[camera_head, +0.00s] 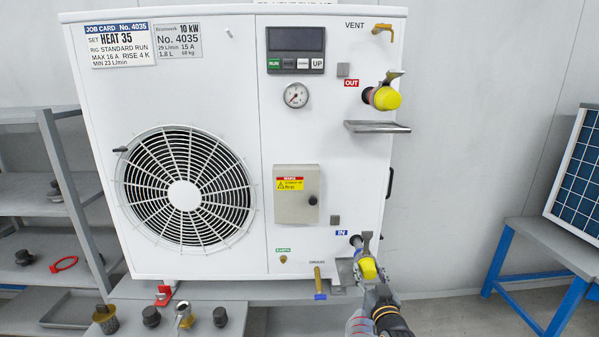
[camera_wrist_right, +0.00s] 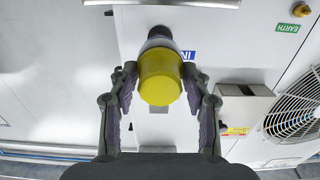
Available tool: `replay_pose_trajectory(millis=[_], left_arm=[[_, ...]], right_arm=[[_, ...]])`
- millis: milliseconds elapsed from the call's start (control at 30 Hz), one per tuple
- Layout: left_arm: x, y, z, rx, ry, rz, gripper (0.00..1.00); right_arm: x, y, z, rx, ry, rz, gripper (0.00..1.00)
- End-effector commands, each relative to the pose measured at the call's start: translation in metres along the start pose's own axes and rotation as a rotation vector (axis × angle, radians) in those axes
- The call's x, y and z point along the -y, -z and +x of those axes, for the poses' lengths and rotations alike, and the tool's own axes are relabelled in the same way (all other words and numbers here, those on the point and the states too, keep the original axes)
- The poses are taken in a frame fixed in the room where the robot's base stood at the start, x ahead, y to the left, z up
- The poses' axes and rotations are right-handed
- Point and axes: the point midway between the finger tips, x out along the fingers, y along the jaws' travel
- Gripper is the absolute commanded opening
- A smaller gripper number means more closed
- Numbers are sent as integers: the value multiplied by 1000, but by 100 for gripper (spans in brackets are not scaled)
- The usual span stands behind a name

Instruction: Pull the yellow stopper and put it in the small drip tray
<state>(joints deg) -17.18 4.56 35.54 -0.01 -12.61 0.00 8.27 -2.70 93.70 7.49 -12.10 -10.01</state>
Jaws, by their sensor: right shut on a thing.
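My right gripper (camera_head: 369,274) is shut on the lower yellow stopper (camera_head: 368,268), at the IN port on the lower right of the white unit. In the right wrist view the fingers (camera_wrist_right: 159,76) stand on either side of the yellow stopper (camera_wrist_right: 160,80), which is still in line with the grey port fitting (camera_wrist_right: 159,38). A second yellow stopper (camera_head: 386,98) sits on the OUT port higher up. A narrow grey tray (camera_head: 376,127) juts out under OUT. A grey tray-like ledge (camera_head: 344,273) is partly hidden beside the IN port. My left gripper is not in view.
The white unit (camera_head: 220,90) has a fan grille, a gauge (camera_head: 296,95) and a grey box (camera_head: 297,194). A brass tap (camera_head: 319,284) hangs left of the IN port. Loose fittings (camera_head: 151,316) lie on the bench. A blue-legged table (camera_head: 545,245) stands right.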

Motion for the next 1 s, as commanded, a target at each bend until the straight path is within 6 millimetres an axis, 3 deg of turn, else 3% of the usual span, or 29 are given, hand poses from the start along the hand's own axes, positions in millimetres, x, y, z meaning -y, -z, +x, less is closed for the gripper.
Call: replay_pose_trajectory(millis=[1000], left_arm=[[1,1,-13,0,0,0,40]], right_arm=[[0,0,-26,0,0,1,11]])
